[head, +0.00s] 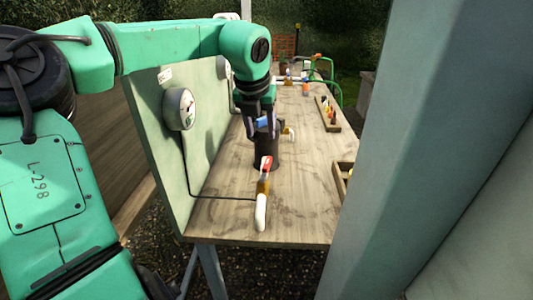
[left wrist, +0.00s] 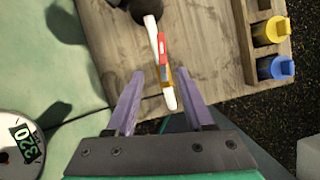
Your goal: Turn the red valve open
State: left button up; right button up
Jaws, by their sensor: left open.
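The red valve handle (head: 266,163) sits on a brass body (head: 262,187) in a white pipe (head: 260,212) near the bench's front end. In the left wrist view, the red handle (left wrist: 162,47) lies nearly along the white pipe (left wrist: 151,32). My left gripper (head: 262,128) points down above the bench, beyond the handle in the head view. In the left wrist view, its purple fingers (left wrist: 160,73) are apart and empty, with the valve showing between and beyond their tips. The exact height gap is hard to tell. My right gripper is not in view.
A pale green panel (head: 205,125) with a round gauge (head: 180,109) stands along the bench's left side. A dark cylinder (head: 267,152) stands just behind the valve. A wooden rack (left wrist: 264,45) holds yellow and blue pieces at right. The wooden bench top (head: 310,190) is clear between.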

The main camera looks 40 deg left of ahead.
pick_arm(q)
send_near(267, 164)
jog(key=p+x, duration=0.1)
jog(key=x, duration=0.7)
jog(key=shift+a+p, duration=0.15)
jog(key=shift+p, duration=0.25)
jog(key=shift+f, duration=0.25)
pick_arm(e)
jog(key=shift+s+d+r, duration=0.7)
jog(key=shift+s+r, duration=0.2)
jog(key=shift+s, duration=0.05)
pick_arm(q)
grip_shut()
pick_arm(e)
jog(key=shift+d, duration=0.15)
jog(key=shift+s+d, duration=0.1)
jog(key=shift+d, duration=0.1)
pick_arm(q)
jog(key=shift+w+f, duration=0.1)
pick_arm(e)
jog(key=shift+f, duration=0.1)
